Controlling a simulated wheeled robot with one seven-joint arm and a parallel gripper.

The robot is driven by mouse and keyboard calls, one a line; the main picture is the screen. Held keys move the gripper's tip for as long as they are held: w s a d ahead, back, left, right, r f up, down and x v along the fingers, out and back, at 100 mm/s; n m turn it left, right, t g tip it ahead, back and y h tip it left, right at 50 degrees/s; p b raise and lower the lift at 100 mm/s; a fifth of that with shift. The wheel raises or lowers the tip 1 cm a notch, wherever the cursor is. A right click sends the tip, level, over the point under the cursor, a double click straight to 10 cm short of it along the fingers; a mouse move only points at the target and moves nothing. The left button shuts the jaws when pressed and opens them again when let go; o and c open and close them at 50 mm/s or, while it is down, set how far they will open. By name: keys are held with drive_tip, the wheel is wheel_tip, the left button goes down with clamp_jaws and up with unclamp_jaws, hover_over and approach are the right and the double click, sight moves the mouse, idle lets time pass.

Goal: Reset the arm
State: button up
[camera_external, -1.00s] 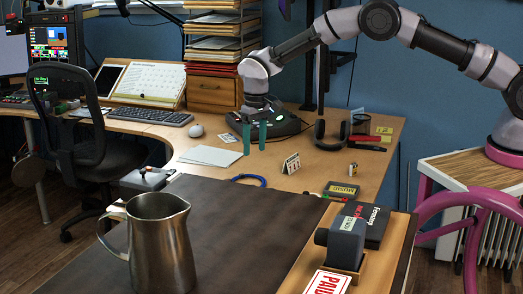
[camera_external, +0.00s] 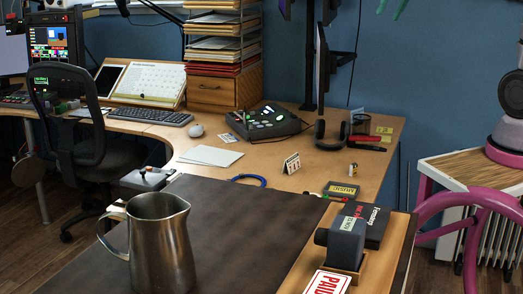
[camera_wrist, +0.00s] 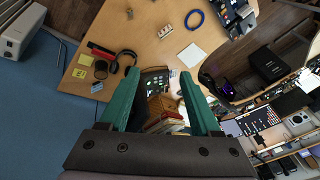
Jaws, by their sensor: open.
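My gripper (camera_wrist: 159,73) shows in the wrist view with its two teal fingers spread apart. Nothing is between the fingertips, and the desk lies well below them. In the external view only the teal fingertips of my gripper (camera_external: 393,9) show at the top edge, high against the blue wall. Most of my arm is out of that picture. Its lower part stands at the right edge.
The wooden desk (camera_external: 330,170) holds a black control box (camera_external: 265,121), headphones (camera_external: 331,133) and a blue ring (camera_external: 248,179). A metal pitcher (camera_external: 160,240) stands on the dark table in front. A monitor arm (camera_external: 310,60) rises behind the desk.

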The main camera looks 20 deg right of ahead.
drive_tip(key=s+d+f+m+t, duration=0.1)
drive_tip(key=s+d, duration=0.4)
drive_tip(key=s, duration=0.4)
drive_tip(key=s+d+m+t+h, duration=0.1)
drive_tip(key=s+d+t, duration=0.1)
drive_tip(key=s+d, duration=0.4)
drive_tip(key=s, duration=0.3)
drive_tip(key=shift+s+d+f+m, duration=0.25)
drive_tip(key=shift+s+f+m, duration=0.1)
drive_tip(key=shift+f+m, duration=0.05)
idle(1.1)
